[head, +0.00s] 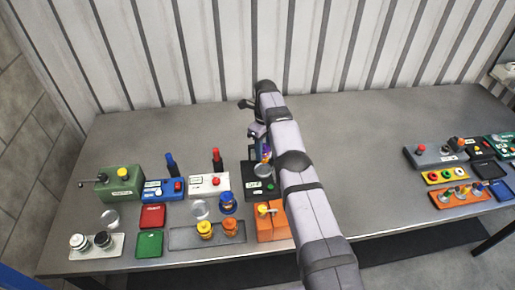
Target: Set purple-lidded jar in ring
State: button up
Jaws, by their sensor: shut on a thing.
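My gripper (260,143) is over the back of the black box, mostly hidden by my arm. It is shut on a small jar with a purple patch (267,153) at its top, which I take to be the purple-lidded jar. The jar is partly covered by the gripper, and I cannot tell if it touches the box below. A pale round shape (262,170) shows just under it; whether this is the jar's body or a ring is unclear. Silver round plates lie on the bench, one in the middle (200,209) and one at left (110,218); I cannot tell if either is the ring.
The black box (252,190) stands beside a white box (209,191), a blue box (163,196) and a green box (121,190). Yellow-orange jars (205,229) stand on a grey tray (182,241). An orange box (268,232) is in front.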

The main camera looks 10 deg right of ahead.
jog(key=shift+f, duration=0.1)
jog(key=shift+f+b, duration=2.1)
jog(key=shift+f+b, duration=0.55)
jog(key=shift+f, duration=0.15)
dwell(0.9)
jog(key=o, duration=1.5)
jog(key=shift+o, duration=0.5)
jog(key=shift+r, duration=0.2)
